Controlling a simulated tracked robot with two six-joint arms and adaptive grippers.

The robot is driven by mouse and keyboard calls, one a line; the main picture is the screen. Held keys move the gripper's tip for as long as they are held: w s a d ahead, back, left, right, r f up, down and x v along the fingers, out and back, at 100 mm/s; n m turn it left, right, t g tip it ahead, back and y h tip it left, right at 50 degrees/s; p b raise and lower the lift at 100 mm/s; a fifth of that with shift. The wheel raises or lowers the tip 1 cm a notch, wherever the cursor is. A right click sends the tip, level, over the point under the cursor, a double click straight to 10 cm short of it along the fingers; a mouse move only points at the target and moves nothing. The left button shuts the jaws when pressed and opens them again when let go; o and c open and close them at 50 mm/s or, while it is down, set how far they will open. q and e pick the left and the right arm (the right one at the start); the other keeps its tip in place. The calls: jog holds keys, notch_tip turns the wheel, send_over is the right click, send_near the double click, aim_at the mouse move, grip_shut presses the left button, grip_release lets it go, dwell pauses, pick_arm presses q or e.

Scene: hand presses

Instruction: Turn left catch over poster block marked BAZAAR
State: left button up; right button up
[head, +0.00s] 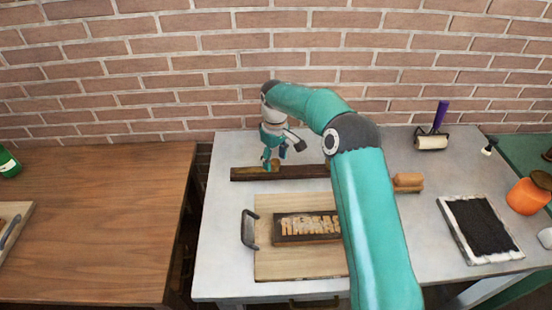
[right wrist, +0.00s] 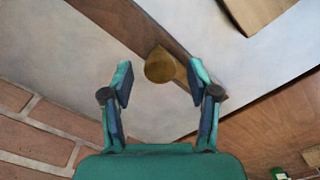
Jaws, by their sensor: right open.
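The poster block (head: 292,238) lies on a pale wooden board; its raised letters are partly hidden by my right arm, so I cannot read the whole word. A dark bar (head: 245,174) runs along the board's far side. The left catch (right wrist: 159,66), a round-headed brownish-gold piece, sits on this bar (right wrist: 128,32). My right gripper (head: 270,165) points down over the bar's left part. In the right wrist view its fingers (right wrist: 160,85) are open on either side of the catch, with gaps showing. My left gripper is not in view.
The board (head: 270,264) has a dark handle (head: 249,229) at its left. A roller (head: 432,141) and a black inked slab (head: 480,228) are on the right of the grey table (head: 225,265). A wooden table (head: 90,220) stands left, an orange pot (head: 527,196) far right.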

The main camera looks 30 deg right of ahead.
jog(key=shift+f, duration=0.35)
grip_shut()
jog(key=shift+s+d, duration=0.1)
